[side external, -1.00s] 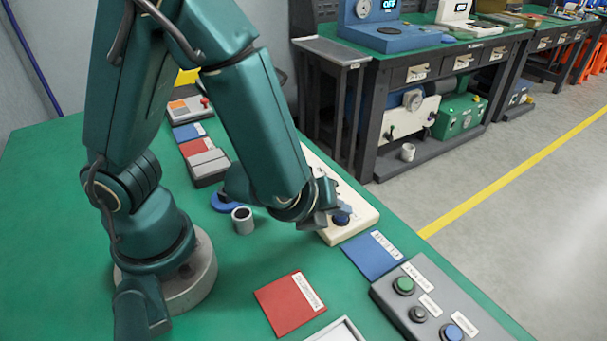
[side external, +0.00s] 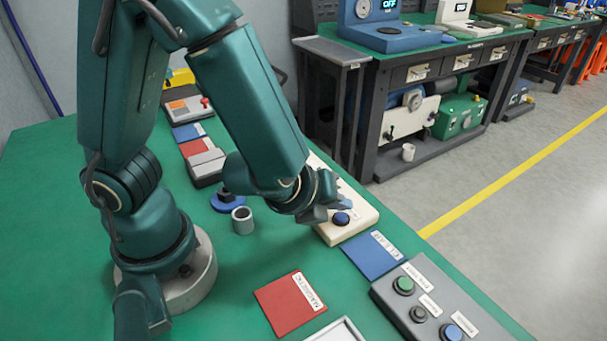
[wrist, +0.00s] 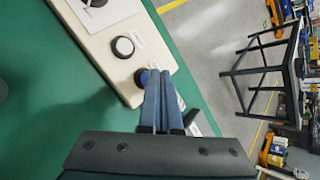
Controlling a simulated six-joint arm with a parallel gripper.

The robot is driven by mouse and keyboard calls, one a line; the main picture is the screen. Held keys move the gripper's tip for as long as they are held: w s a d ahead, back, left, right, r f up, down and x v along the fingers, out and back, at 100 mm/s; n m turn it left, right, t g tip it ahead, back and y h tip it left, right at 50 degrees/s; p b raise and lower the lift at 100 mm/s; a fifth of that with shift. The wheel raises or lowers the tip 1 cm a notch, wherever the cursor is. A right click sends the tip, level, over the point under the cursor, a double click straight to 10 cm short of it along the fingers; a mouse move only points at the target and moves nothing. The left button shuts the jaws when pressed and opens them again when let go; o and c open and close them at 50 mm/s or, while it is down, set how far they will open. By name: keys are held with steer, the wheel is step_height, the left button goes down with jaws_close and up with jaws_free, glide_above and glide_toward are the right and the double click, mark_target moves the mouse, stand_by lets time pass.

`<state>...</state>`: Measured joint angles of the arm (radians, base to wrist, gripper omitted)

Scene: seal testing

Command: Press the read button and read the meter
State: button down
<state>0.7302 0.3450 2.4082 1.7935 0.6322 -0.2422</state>
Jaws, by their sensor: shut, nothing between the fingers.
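The cream meter box (side external: 352,228) lies on the green bench under my gripper. A blue button (side external: 341,218) sits near its front end. The fingertips also show in the wrist view (wrist: 160,72). My wrist hides much of the box in the side view, and no reading is legible.
A blue card (side external: 372,256) and a grey button panel (side external: 425,307) lie in front of the box. A red card (side external: 290,303), a grey ring (side external: 242,220) and a blue knobbed disc (side external: 227,202) are nearby. Open green bench lies between ring and red card.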

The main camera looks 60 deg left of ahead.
steer(key=shift+r, duration=2.55)
steer(key=s+a+r+n+g+y, duration=0.15)
steer(key=s+a+r+n, duration=0.35)
steer(key=a+n, duration=0.55)
steer(key=s+d+r+n+g+h, duration=0.1)
steer(key=s+d+n, duration=0.5)
steer(key=n, duration=0.8)
steer(key=shift+s+d+g+h, duration=0.25)
steer(key=shift+d+g+h, duration=0.2)
steer(key=shift+d+h, duration=0.65)
